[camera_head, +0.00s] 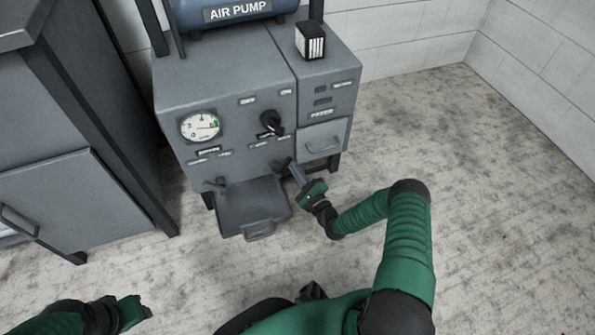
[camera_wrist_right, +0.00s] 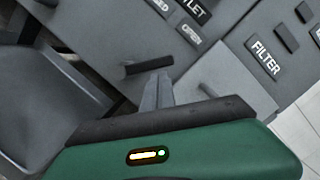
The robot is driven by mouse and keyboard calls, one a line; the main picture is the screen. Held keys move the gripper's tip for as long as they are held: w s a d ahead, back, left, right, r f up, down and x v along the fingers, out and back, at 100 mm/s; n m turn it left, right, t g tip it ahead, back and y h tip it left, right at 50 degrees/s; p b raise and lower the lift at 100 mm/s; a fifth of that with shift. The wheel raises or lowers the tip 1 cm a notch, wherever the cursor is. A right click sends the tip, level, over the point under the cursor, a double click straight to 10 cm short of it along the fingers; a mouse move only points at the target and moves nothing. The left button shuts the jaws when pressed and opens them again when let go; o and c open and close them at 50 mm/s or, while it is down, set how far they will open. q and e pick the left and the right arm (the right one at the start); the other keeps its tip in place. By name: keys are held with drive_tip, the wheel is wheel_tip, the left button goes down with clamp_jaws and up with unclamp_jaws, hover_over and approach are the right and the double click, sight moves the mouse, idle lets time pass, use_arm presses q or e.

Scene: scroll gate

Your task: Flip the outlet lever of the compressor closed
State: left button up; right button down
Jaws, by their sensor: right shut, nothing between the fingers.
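The compressor (camera_head: 225,105) is a grey cabinet with a blue tank marked AIR PUMP. The outlet lever (camera_wrist_right: 150,68) is a short dark bar in the right wrist view, under the OUTLET label (camera_wrist_right: 192,10) and beside a partly hidden label ending in "SED" and an OPEN label (camera_wrist_right: 189,34). My right gripper (camera_head: 289,168) is at the lower right of the cabinet front. Its fingers (camera_wrist_right: 157,88) are shut and empty, with the tips close to the lever; I cannot tell whether they touch. My left gripper (camera_head: 132,312) is at the bottom left, away from the compressor; its fingers are unclear.
A round gauge (camera_head: 200,127) and a black knob (camera_head: 271,122) are on the cabinet front. A second small lever (camera_head: 215,183) is at lower left. A tray (camera_head: 252,207) juts out below. A grey cabinet (camera_head: 60,210) stands left. The floor at right is clear.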

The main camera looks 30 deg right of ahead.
drive_tip(key=shift+r+n+p, duration=0.2)
drive_tip(key=shift+n+p, duration=0.1)
drive_tip(key=shift+p, duration=0.05)
drive_tip(key=shift+a+r+n+p, duration=0.2)
drive_tip(key=shift+n+p, duration=0.2)
drive_tip(key=shift+n, duration=0.1)
drive_tip(key=w+a+r+n+g+p, duration=0.1)
drive_tip(key=a+r+n+g+p, duration=0.1)
drive_tip(key=a+n+p, duration=0.4)
drive_tip(key=n+g+p, duration=0.1)
drive_tip(key=n+p, duration=0.3)
drive_tip(key=n, duration=0.1)
drive_tip(key=shift+w+r, duration=0.25)
drive_tip(key=shift+r, duration=0.05)
drive_tip(key=shift+a, duration=0.25)
idle(0.6)
